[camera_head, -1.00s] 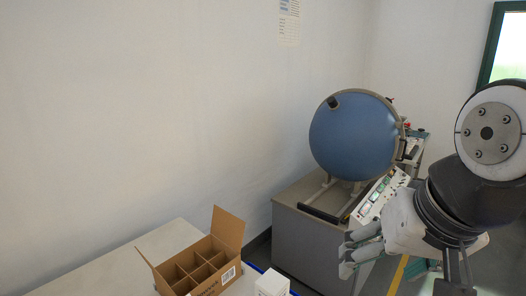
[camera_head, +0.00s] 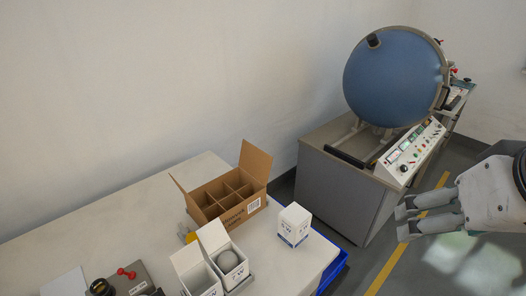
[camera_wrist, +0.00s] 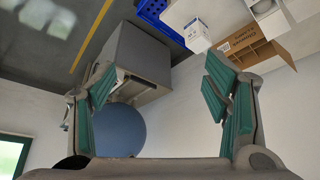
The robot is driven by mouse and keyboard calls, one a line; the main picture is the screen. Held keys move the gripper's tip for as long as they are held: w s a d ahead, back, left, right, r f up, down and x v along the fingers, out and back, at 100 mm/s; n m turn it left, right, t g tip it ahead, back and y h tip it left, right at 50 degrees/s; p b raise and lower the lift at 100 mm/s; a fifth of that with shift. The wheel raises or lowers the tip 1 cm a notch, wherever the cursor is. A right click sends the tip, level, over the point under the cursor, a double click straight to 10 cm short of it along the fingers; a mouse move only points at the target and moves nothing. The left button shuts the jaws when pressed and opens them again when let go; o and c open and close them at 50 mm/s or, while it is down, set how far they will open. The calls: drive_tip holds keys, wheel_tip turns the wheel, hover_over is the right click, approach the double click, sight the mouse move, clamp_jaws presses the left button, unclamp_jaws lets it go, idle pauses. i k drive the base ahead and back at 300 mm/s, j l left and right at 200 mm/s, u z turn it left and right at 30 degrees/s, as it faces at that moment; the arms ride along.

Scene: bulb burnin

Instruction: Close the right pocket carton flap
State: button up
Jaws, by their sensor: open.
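Two white pocket cartons stand side by side at the front of the white table with their tops open. The right pocket carton (camera_head: 237,282) holds a grey round bulb (camera_head: 228,262), and its flap (camera_head: 212,236) stands up at the back. The left pocket carton (camera_head: 208,286) also has its flap (camera_head: 186,257) up; its inside looks empty. My gripper (camera_head: 402,223) is open and empty, off the table to the right, well apart from the cartons. Its two fingers also show spread in the wrist view (camera_wrist: 158,90).
A brown divided carton (camera_head: 232,215) with raised flaps stands behind the pocket cartons. A closed white box (camera_head: 293,226) stands near the table's right edge. A blue bin (camera_head: 334,272) is beside the table. A grey cabinet (camera_head: 330,195) carries a blue sphere (camera_head: 392,78).

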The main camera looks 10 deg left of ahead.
sight(213, 236)
drive_tip(key=k+u, duration=0.1)
drive_tip(key=u, duration=0.95)
